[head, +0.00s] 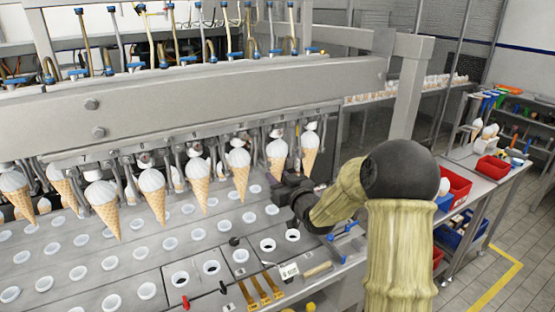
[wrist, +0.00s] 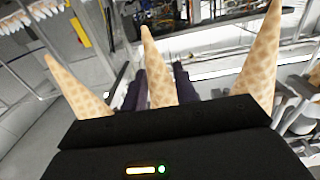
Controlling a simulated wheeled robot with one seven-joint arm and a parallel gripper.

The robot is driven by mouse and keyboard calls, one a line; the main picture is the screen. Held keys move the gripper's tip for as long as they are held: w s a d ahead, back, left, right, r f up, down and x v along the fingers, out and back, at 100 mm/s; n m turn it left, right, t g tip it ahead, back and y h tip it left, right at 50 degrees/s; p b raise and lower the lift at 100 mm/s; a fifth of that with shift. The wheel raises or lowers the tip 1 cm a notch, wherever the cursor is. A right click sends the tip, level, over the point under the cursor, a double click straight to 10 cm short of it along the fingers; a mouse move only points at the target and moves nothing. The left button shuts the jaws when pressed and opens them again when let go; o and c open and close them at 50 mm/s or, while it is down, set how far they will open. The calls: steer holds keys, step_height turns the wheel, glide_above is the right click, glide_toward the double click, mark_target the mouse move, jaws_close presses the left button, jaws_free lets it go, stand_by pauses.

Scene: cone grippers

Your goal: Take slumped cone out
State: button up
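Several waffle cones with white ice cream hang in a row from the machine's cone grippers in the head view. The two right-end cones are one (head: 277,154) above my gripper (head: 287,192) and a leaning one (head: 309,153) just right of it. Which cone is slumped is not clear. In the wrist view, a middle cone (wrist: 158,75) shows between the two dark fingers of my gripper (wrist: 160,80), one on each side. Whether they touch it is hidden. Its ice cream is hidden behind my black gripper housing. More cones stand left (wrist: 78,90) and right (wrist: 260,65).
A metal beam (head: 200,95) runs above the cones. Below is a grey plate with rows of white cups (head: 78,272). Tools, including a brush (head: 288,271), lie at its front right edge. A side bench (head: 480,180) with red bins stands at right.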

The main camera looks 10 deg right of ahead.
steer(key=shift+r, duration=0.5)
steer(key=shift+s, duration=0.15)
stand_by(0.3)
steer(key=b+v, duration=0.2)
steer(key=v, duration=0.6)
stand_by(1.3)
stand_by(0.3)
